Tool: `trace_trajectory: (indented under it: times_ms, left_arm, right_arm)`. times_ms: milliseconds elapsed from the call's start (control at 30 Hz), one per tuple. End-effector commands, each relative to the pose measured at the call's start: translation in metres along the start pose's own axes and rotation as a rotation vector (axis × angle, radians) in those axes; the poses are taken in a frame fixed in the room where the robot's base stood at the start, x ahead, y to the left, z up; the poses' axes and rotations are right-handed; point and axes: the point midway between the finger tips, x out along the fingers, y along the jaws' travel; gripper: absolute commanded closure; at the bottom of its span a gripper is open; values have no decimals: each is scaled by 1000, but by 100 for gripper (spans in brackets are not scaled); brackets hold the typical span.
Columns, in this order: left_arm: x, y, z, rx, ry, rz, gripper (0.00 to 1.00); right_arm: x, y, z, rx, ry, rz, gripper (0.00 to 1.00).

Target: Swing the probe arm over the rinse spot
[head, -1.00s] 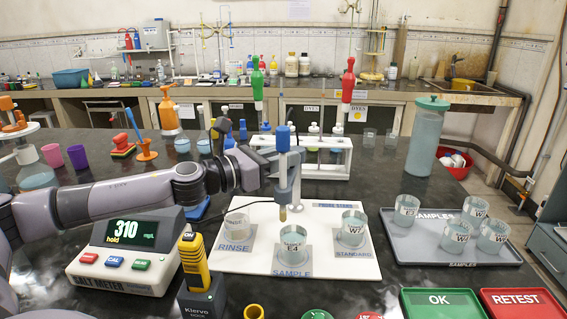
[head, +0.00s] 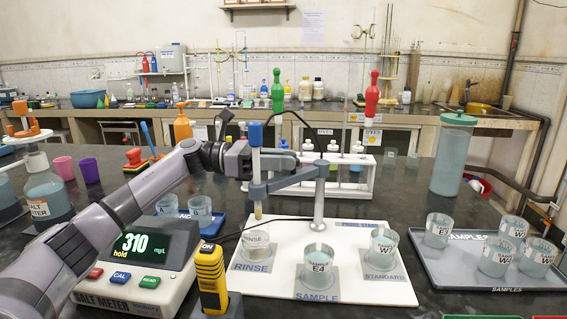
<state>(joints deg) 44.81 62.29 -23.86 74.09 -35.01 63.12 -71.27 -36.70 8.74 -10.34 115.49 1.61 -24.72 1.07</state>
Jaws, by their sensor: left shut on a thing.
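The probe (head: 256,165) has a blue cap and hangs upright from the grey probe arm (head: 288,181), which turns on the stand's post (head: 318,205). The arm points left, and the probe tip is just above the rinse beaker (head: 256,247) on the RINSE spot. I cannot tell whether the tip reaches inside its rim. My left gripper (head: 246,160) is shut on the probe, below the blue cap. The E4 beaker (head: 318,268) stands on SAMPLE and a W beaker (head: 383,248) on STANDARD, all on the white probe stand board (head: 350,290). My right gripper is out of view.
The salt meter (head: 140,255) reads 310, hold, at the left, with a yellow device (head: 210,280) beside it. A white rack (head: 345,172) stands behind the post. A grey samples tray (head: 460,270) with several beakers is at the right, a tall lidded jar (head: 453,155) behind it.

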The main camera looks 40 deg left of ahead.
Motion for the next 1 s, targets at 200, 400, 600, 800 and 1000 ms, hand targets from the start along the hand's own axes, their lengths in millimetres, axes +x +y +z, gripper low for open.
trace_trajectory:
  times_ms: [200,400,600,800,1000]
  left_arm:
    - [-1,3,3,1,-7,-68,100]
    - [-2,4,3,2,-6,-99,100]
    - [-2,4,3,3,-5,-105,100]
    - [-3,4,3,4,-6,-103,100]
    - [-2,4,3,3,-5,-104,50]
  right_arm:
    - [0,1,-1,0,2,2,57]
    - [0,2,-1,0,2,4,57]
    - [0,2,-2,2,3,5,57]
    - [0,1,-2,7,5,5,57]
    - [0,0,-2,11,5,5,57]
